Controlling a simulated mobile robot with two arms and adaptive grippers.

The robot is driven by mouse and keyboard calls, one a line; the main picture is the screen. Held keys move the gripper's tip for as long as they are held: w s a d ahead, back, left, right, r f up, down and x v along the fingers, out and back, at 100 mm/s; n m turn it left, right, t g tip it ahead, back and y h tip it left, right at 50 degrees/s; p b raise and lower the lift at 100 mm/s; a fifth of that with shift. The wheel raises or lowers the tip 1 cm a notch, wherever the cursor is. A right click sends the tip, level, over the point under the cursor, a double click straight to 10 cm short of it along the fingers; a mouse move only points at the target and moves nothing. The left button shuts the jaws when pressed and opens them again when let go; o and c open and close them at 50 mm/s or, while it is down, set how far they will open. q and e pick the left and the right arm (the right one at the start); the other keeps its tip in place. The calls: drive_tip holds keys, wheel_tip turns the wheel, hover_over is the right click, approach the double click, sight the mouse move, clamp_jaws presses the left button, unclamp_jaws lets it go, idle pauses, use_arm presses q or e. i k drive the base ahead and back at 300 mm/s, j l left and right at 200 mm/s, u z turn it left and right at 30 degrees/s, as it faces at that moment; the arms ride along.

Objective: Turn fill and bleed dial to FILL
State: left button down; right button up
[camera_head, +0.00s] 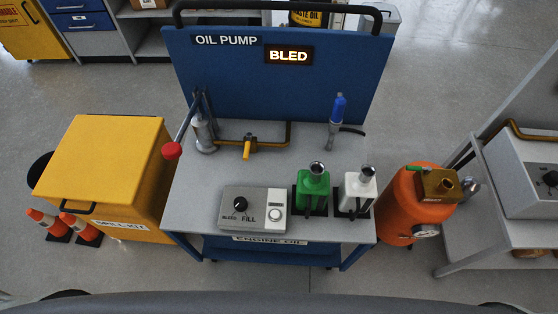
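The fill and bleed dial (240,204) is a small black knob on a grey control box (262,196) at the front of the oil pump cart's grey top. The label BLEED is below left of the knob and FILL below right. The knob is too small to tell which label it points at. A round white button or dial sits on the box's right side. Neither of my grippers is in view.
A green bottle (312,189) and a white bottle (357,191) stand right of the box. A red-knobbed lever (172,150), a yellow valve handle (248,149) and a blue-handled tool (338,108) are behind. A yellow spill kit (103,170) and an orange tank (414,204) flank the cart.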

sight(241, 204)
drive_tip(key=l+u, duration=0.1)
drive_tip(key=u, duration=0.7)
drive_tip(key=k+l+u, duration=0.1)
drive_tip(key=u, duration=0.7)
drive_tip(key=k+l, duration=0.4)
drive_tip(key=i+l, duration=0.2)
drive_tip(key=i, duration=0.15)
drive_tip(key=u, duration=0.05)
